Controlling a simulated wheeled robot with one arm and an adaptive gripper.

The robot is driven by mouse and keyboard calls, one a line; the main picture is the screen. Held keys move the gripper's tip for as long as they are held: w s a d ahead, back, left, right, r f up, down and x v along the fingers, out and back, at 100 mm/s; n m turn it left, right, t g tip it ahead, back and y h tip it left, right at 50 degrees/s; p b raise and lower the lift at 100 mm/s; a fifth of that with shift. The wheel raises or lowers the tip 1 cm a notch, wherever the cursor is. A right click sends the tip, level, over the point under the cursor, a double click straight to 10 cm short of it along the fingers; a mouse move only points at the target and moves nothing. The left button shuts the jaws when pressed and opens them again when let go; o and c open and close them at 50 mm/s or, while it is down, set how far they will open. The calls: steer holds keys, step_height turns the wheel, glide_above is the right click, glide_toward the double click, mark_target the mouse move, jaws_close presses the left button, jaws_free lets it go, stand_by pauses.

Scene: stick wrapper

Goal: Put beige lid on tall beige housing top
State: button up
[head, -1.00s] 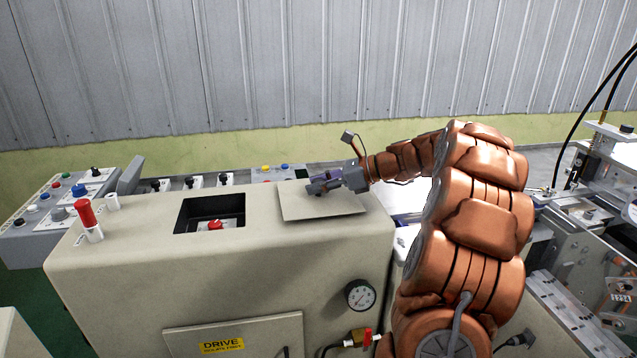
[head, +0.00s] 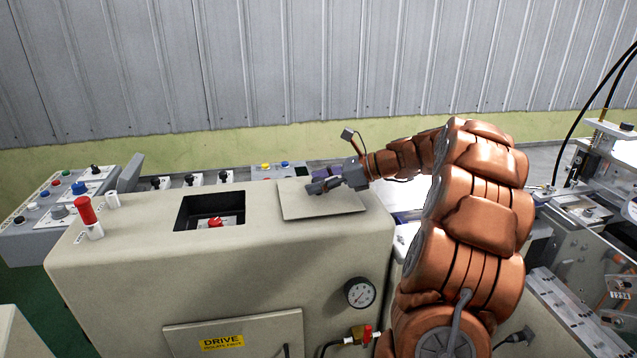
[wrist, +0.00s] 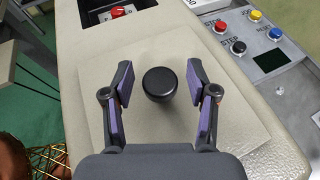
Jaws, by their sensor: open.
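The beige lid (head: 335,208) is a thin flat square plate lying on the top of the tall beige housing (head: 130,260), to the right of the square opening (head: 190,221). In the wrist view the lid (wrist: 150,125) has a round black knob (wrist: 160,84) at its middle. My gripper (head: 322,186) is over the lid, pointing left in the head view. In the wrist view my gripper (wrist: 160,68) is open, with one purple-padded finger on each side of the knob and a gap at both sides. The knob is hidden in the head view.
Inside the opening sits a red switch (head: 215,222). Behind are button panels (head: 278,170). A gauge (head: 360,292) is on the front face. Machinery (head: 590,240) stands at the right.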

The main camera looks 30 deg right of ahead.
mark_target(337, 207)
steer(key=b+v, duration=0.1)
steer(key=v, duration=1.1)
steer(key=shift+a, duration=0.1)
